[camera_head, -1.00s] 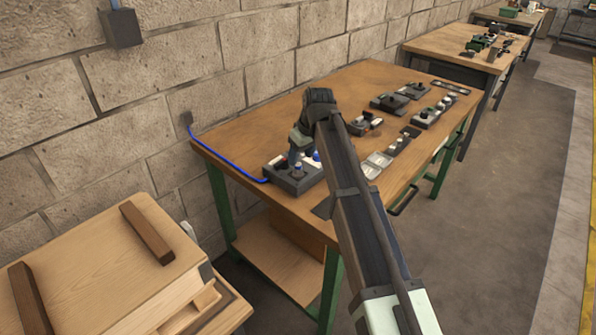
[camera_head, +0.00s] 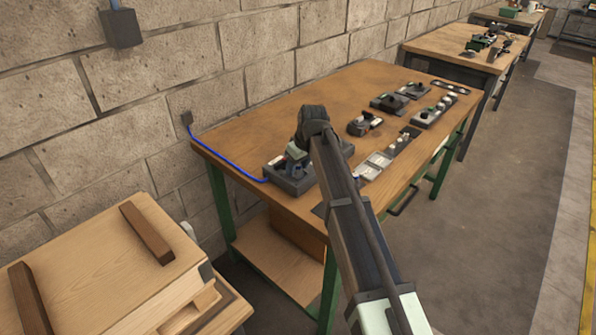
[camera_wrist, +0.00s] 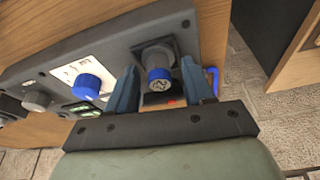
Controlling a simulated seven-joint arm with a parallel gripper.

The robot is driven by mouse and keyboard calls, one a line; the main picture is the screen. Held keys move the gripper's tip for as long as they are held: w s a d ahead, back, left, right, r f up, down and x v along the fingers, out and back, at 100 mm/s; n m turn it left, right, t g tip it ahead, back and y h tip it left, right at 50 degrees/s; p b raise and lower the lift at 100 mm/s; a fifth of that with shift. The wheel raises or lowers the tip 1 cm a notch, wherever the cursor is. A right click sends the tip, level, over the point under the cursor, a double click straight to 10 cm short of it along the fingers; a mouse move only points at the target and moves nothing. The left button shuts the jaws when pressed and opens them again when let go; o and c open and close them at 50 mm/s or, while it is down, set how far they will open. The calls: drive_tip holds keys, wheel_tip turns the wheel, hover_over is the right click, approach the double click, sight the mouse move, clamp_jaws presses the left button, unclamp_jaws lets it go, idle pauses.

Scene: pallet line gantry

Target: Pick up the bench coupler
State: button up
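The likely bench coupler (camera_wrist: 158,77), a short grey cylinder with a blue band and a marked end face, sits in a dark square mount on a grey control box (camera_wrist: 205,22). My gripper (camera_wrist: 159,66) is open, with one blue-grey finger on each side of the coupler. Small gaps seem to show between the fingers and it. In the head view my gripper (camera_head: 296,158) is low over the control box (camera_head: 285,184) at the bench's near left end; the coupler is hard to make out there.
A blue knob (camera_wrist: 88,87) on a white panel and a grey knob (camera_wrist: 37,100) are beside the coupler. A blue cable (camera_head: 228,168) runs from the wall to the box. Several devices stand further along the wooden bench (camera_head: 262,118). A wooden stack (camera_head: 90,262) is at the lower left.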

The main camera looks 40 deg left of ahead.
clamp_jaws()
drive_tip(key=shift+r, duration=0.1)
idle(0.3)
